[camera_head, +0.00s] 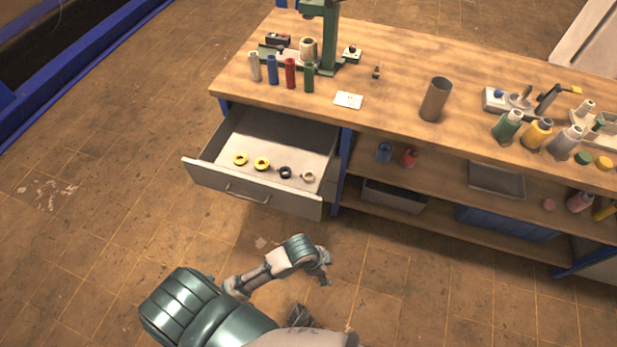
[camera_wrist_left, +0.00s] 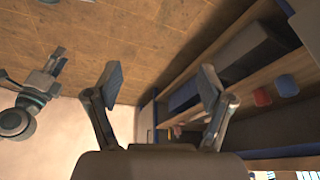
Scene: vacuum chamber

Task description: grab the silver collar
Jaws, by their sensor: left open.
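The silver collar (camera_head: 308,177) is a small pale ring lying in the open drawer (camera_head: 255,190), at the right end of a row of rings. A black collar (camera_head: 285,172) lies just left of it, then two yellow ones (camera_head: 262,163). My left gripper (camera_head: 325,274) is in front of the drawer and below it in the head view, apart from the collar. In the left wrist view its two fingers (camera_wrist_left: 160,86) are spread with nothing between them. I cannot make out the collar there.
The wooden workbench (camera_head: 390,75) stands above the drawer, carrying several bottles, a brown cylinder (camera_head: 435,99) and a green press (camera_head: 328,35). Right of the drawer are open shelves (camera_head: 450,185) with a blue and a red item. The floor in front is clear.

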